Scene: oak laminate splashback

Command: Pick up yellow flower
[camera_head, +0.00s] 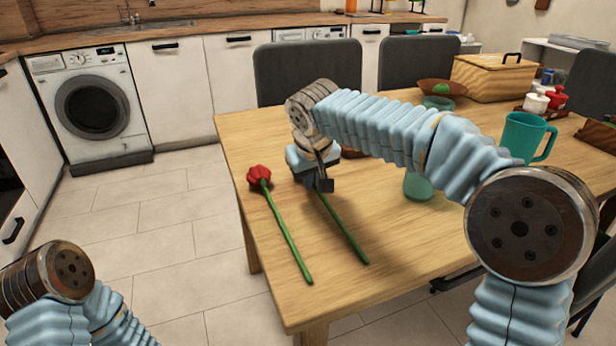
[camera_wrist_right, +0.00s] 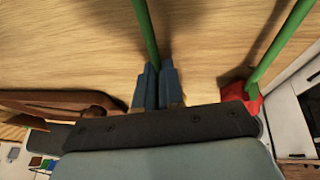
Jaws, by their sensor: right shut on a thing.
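A green flower stem (camera_head: 343,231) slants across the table near its left edge, and its bloom is hidden by my right gripper, so I cannot see its colour. My right gripper (camera_head: 321,184) points down at the stem's upper end. In the right wrist view my right gripper's fingers (camera_wrist_right: 157,85) are close together on this green stem (camera_wrist_right: 146,32). A red flower (camera_head: 259,176) with a green stem lies beside it, nearer the table edge; it also shows in the right wrist view (camera_wrist_right: 241,92). My left gripper is out of view.
The wooden table (camera_head: 285,215) holds a teal mug (camera_head: 524,138), a wooden box (camera_head: 493,78), a brown bowl (camera_head: 455,88) and a green glass (camera_head: 417,187) near my right arm. Grey chairs (camera_head: 305,70) stand behind. The table's front left is clear around the stems.

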